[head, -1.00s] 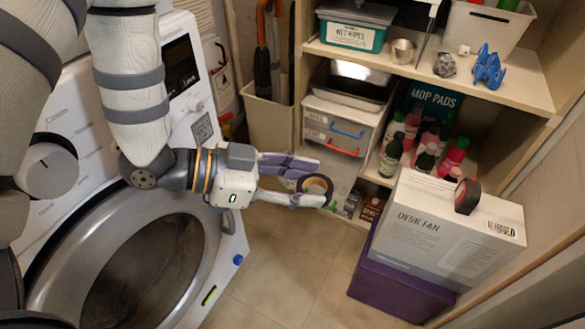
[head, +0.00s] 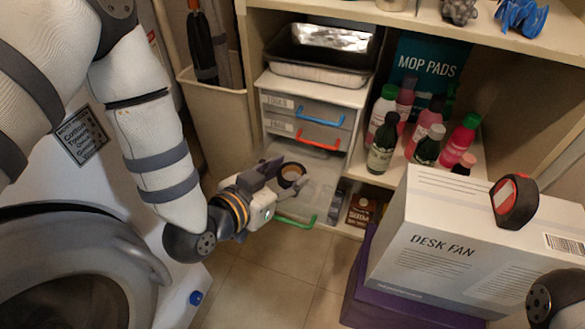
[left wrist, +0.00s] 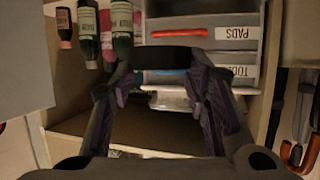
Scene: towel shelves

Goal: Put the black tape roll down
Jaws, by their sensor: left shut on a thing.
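The black tape roll (head: 292,171), a dark ring with a tan core, is held between the fingertips of my left gripper (head: 284,177). In the head view the roll appears over the clear bottom drawer (head: 318,190) with a green handle, which seems pulled out. I cannot tell the height between them. In the left wrist view, which looks upside down, the dark roll (left wrist: 168,56) spans the space between the fingers of my left gripper (left wrist: 165,72). My right gripper is not in view; only part of my right arm shows at the lower right.
Drawers marked tools and pads (head: 308,112) sit above the clear one. Bottles (head: 383,148) stand on the shelf to the right. A desk fan box (head: 440,220) carries a black-and-red tape measure (head: 514,201). A washing machine (head: 75,250) is at left. Floor in front is clear.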

